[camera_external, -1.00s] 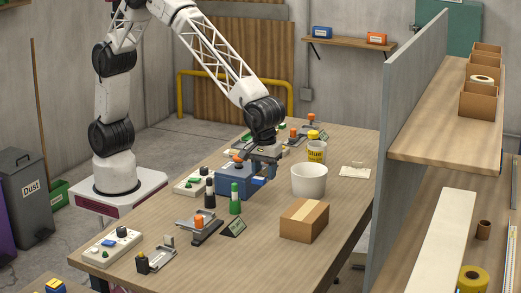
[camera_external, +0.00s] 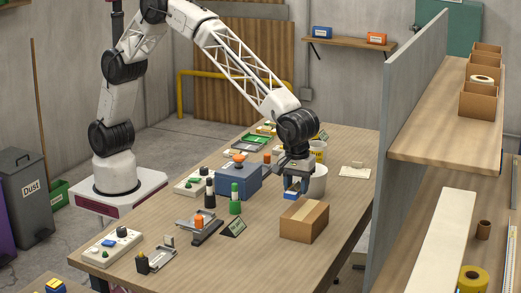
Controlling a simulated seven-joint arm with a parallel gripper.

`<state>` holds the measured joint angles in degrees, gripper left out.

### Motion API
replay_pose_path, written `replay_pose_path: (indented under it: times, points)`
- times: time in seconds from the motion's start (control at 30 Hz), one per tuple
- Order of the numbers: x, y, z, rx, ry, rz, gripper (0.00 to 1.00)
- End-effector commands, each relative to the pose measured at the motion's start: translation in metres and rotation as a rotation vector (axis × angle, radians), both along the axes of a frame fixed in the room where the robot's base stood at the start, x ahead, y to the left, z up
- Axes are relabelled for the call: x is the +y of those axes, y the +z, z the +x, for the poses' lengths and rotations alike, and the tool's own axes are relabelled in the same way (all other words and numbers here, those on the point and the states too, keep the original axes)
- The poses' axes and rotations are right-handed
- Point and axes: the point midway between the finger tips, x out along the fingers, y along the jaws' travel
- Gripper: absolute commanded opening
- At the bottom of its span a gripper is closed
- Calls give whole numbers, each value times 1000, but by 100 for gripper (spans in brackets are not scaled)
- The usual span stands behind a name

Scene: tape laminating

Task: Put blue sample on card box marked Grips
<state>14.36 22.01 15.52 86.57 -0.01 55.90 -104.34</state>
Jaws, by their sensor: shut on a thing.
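My gripper (camera_external: 293,182) is shut on a small blue sample (camera_external: 291,195) with a pale part, held low in front of the white tub. The brown card box (camera_external: 304,220) sits closed on the table, just in front of and slightly right of the gripper. The sample is apart from the box. No Grips marking can be read on the box from this side. The gripper partly hides the sample.
The white tub (camera_external: 318,182) stands behind the gripper, with a yellow glue pot (camera_external: 318,150) farther back. A blue machine (camera_external: 238,182), dark and green bottles (camera_external: 235,200) and a small stapler-like tool (camera_external: 199,228) are left. The front right table is clear.

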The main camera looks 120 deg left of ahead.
Motion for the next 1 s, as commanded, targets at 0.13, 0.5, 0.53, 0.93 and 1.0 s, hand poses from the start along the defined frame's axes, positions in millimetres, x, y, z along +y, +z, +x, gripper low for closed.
replay_pose_path:
  times: [0.13, 0.5, 0.53, 0.93, 1.0]
  points:
    - [-5, -2, 18, 0, 0, 0, 18]
    - [-9, -3, 36, -1, 0, 0, 18]
    - [-9, -3, 36, -1, 0, 0, 18]
    - [-9, -13, 36, 1, 0, 0, 18]
    - [-9, -21, 36, 2, 0, 1, 18]
